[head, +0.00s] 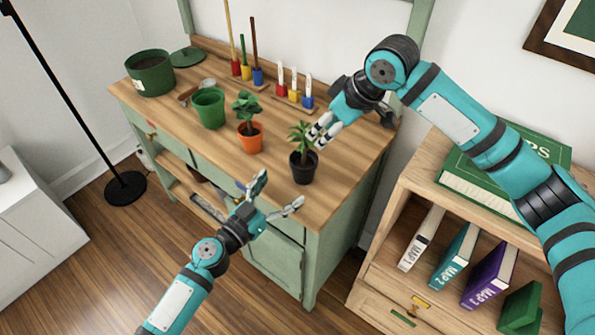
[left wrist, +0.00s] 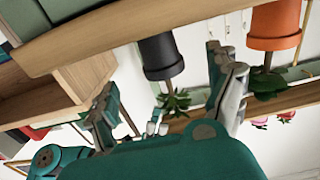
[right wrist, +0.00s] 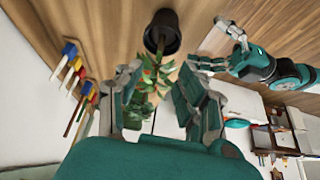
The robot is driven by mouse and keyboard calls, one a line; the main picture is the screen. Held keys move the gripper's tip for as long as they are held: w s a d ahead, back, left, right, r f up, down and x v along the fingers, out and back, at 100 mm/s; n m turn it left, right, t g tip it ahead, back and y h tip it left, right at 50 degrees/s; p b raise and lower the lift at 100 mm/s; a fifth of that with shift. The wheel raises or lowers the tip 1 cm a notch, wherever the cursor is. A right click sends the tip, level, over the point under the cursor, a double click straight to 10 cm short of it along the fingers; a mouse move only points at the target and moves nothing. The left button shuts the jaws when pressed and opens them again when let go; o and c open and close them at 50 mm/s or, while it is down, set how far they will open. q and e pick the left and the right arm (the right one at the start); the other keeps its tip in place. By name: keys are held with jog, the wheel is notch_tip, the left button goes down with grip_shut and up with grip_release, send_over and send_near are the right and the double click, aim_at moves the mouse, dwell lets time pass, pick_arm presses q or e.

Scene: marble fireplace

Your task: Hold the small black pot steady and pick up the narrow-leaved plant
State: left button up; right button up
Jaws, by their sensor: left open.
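The small black pot (head: 304,174) stands upright near the workbench's front right corner, with the narrow-leaved plant (head: 301,137) in it. My left gripper (head: 281,192) is open in front of the pot. In the left wrist view the pot (left wrist: 160,58) appears upside down, beyond and between the spread fingers, apart from them. My right gripper (head: 320,131) is beside the plant's leaves, above the pot. In the right wrist view the plant (right wrist: 150,75) lies between its parted fingers (right wrist: 161,75), with the pot (right wrist: 162,33) beyond. The leaves partly hide the stem.
An orange pot (head: 250,140) with a broad-leaved plant stands left of the black pot, and a green pot (head: 209,108) further left. Small tools in coloured holders (head: 294,97) stand at the back. The workbench's front edge is close to the black pot.

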aim_at(295, 175)
pick_arm(q)
jog(key=x, duration=0.7)
jog(key=shift+w+d, duration=0.25)
jog(key=shift+w, duration=0.05)
jog(key=c, duration=1.3)
